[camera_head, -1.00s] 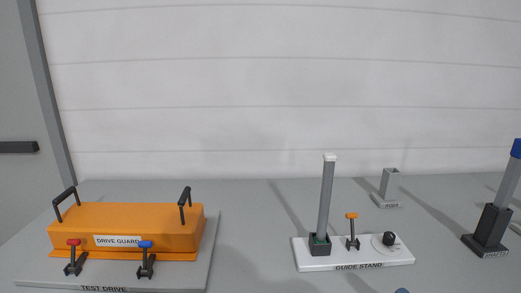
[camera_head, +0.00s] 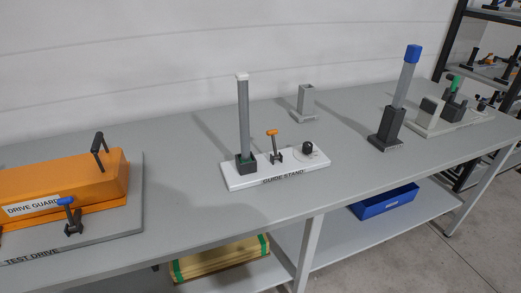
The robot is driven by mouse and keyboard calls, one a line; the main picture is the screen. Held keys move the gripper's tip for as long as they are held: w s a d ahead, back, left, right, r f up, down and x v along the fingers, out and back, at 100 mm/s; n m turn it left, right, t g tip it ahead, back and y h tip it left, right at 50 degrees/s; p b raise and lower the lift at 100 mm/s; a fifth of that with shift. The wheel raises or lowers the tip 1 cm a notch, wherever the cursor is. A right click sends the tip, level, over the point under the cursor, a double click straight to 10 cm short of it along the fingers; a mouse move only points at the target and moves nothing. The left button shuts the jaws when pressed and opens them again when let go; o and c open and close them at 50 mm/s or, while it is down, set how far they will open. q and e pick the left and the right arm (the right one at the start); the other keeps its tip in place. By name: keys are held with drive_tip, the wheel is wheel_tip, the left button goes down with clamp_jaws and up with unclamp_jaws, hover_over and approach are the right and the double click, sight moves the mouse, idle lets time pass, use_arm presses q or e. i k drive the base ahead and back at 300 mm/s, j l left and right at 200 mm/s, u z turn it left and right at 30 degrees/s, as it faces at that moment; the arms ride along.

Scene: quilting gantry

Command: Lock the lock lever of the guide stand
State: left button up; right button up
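The guide stand (camera_head: 237,181) is a white base plate with a "GUIDE STAND" label, on the grey workbench near the middle of the head view. A grey post with a white top (camera_head: 243,115) stands upright in a dark socket at its left. The lock lever (camera_head: 273,144) has an orange handle on a dark bracket, and its stem stands about upright. A black knob (camera_head: 308,147) on a round dial sits at the right of the plate. Neither of my grippers shows in the head view.
The orange drive guard (camera_head: 95,180) with a blue-topped lever (camera_head: 66,202) is at the left. A grey holder (camera_head: 306,101) stands behind the guide stand. A blue-topped post (camera_head: 405,75) stands to the right. A blue bin (camera_head: 385,202) and a wooden crate (camera_head: 222,257) are below the bench.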

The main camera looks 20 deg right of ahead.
sight(272, 132)
drive_tip(key=z, duration=1.6)
drive_tip(key=k+j, duration=0.25)
drive_tip(key=j, duration=0.25)
